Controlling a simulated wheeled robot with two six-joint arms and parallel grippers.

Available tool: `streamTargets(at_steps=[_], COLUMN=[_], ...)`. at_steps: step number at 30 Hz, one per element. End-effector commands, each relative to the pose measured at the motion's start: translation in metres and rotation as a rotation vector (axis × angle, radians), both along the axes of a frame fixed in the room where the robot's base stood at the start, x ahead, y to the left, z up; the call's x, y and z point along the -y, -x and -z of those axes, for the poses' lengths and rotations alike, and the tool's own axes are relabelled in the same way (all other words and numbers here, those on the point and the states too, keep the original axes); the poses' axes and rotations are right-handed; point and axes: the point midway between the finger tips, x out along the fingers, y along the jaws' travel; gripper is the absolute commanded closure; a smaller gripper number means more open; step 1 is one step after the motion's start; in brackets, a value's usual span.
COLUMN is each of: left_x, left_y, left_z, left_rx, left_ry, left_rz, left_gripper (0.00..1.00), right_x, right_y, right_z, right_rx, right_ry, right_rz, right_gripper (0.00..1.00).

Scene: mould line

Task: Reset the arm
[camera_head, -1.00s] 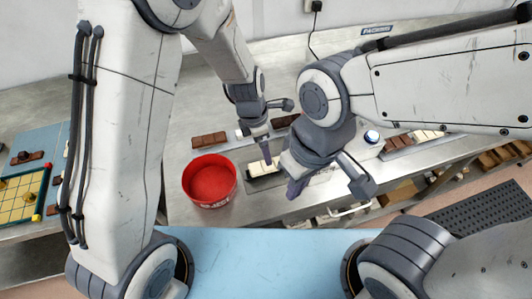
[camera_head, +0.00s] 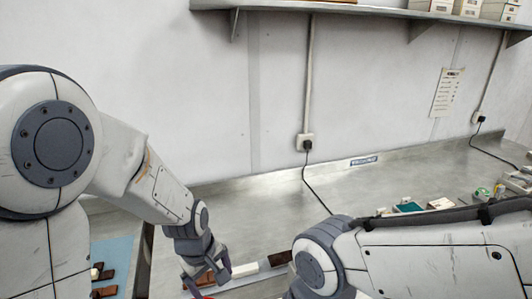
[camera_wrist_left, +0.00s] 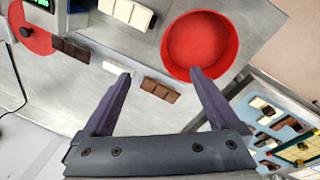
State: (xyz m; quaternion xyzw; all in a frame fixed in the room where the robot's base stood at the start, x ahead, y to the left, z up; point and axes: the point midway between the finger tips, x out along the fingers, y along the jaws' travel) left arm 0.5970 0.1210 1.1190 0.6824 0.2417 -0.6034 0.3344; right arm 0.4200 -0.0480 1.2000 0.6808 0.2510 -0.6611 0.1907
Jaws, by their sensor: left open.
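My left arm (camera_head: 160,185) comes in from the left in the head view and reaches down over the bench. My left gripper (camera_wrist_left: 161,85) shows in the left wrist view with its two purple fingers spread wide and nothing held between them. It is above the bench, near a brown chocolate bar (camera_wrist_left: 160,91) and a small white piece (camera_wrist_left: 116,67). A red bowl (camera_wrist_left: 200,44) stands beyond the fingertips. My right arm (camera_head: 440,260) crosses the lower right of the head view, and its gripper is below the picture.
A white bar (camera_wrist_left: 127,13) and another brown bar (camera_wrist_left: 71,48) lie farther off. A blue mat (camera_wrist_left: 252,118) with several pieces is at the right. A wall shelf (camera_head: 370,12) runs above the bench (camera_head: 385,182). A black cable (camera_head: 308,175) hangs from a wall socket.

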Motion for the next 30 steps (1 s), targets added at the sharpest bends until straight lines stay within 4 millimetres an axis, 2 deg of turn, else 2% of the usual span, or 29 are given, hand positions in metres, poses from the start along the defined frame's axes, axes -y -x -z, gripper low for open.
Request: streamTargets(at_steps=[1,6,19,26,30], left_x=[-0.011,-0.033,-0.067,-0.019,0.009], left_y=[0.005,0.017,0.041,0.061,0.081], left_z=[-0.004,-0.012,-0.023,-0.02,-0.021], left_rx=[0.02,0.06,0.104,0.089,0.076], left_ry=[-0.025,-0.098,-0.235,-0.2,-0.178], left_rz=[0.094,0.368,0.823,0.978,1.083], left_gripper=[0.05,0.05,0.05,0.05,0.05], right_x=[0.0,0.0,0.0,0.0,0.0], right_y=[0.0,0.0,0.0,0.0,0.0], right_z=[0.0,0.0,0.0,0.017,0.026], right_rx=[0.0,0.0,0.0,0.0,0.0], right_ry=[0.0,0.0,0.0,0.0,0.0], right_rz=[0.0,0.0,0.0,0.0,0.0], right_gripper=[1.0,1.0,1.0,1.0,1.0])
